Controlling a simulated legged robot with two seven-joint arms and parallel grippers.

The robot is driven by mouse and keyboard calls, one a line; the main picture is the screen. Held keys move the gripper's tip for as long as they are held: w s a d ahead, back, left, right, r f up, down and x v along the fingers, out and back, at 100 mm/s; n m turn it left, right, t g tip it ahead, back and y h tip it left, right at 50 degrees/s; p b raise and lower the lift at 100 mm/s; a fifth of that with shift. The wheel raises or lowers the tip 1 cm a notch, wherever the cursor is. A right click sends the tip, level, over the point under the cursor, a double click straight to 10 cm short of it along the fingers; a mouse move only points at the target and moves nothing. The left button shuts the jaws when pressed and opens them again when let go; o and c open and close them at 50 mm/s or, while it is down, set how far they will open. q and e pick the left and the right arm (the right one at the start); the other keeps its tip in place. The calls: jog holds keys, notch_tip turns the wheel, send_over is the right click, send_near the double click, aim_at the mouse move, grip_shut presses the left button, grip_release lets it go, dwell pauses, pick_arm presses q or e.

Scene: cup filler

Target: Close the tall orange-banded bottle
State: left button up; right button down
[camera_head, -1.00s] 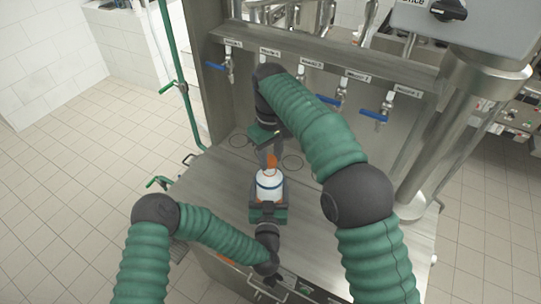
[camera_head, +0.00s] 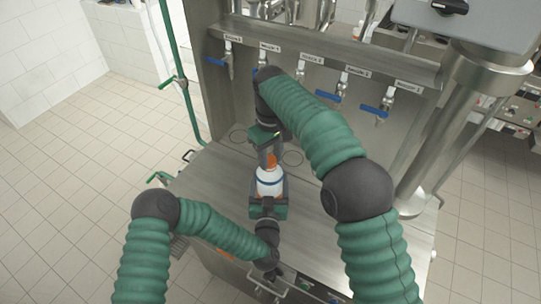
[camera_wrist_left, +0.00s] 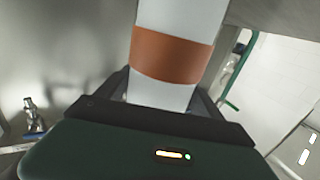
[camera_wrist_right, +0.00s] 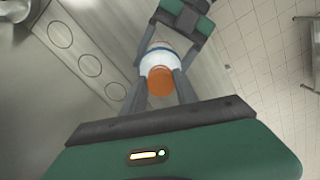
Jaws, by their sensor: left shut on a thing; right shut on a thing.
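The tall bottle (camera_head: 269,184), white with an orange band, is upright above the steel worktop. My left gripper (camera_head: 268,196) is shut around its body from the front; the left wrist view shows the bottle (camera_wrist_left: 175,60) and its orange band between the fingers. My right gripper (camera_head: 269,157) is above the bottle, shut on an orange cap (camera_head: 271,161). In the right wrist view the cap (camera_wrist_right: 160,82) lines up with the white bottle top (camera_wrist_right: 158,58). Cap and bottle look close together or touching; I cannot tell whether the cap is seated.
A steel filling machine with a row of labelled, blue-handled taps (camera_head: 325,97) stands behind the worktop (camera_head: 325,215). Circles are marked on the worktop below the taps. The worktop to the right of the bottle is clear. A green pipe (camera_head: 183,75) runs up at the left.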

pick_arm(q)
jog(key=shift+f, duration=0.1)
grip_shut()
pick_arm(e)
jog(key=shift+f, duration=0.4)
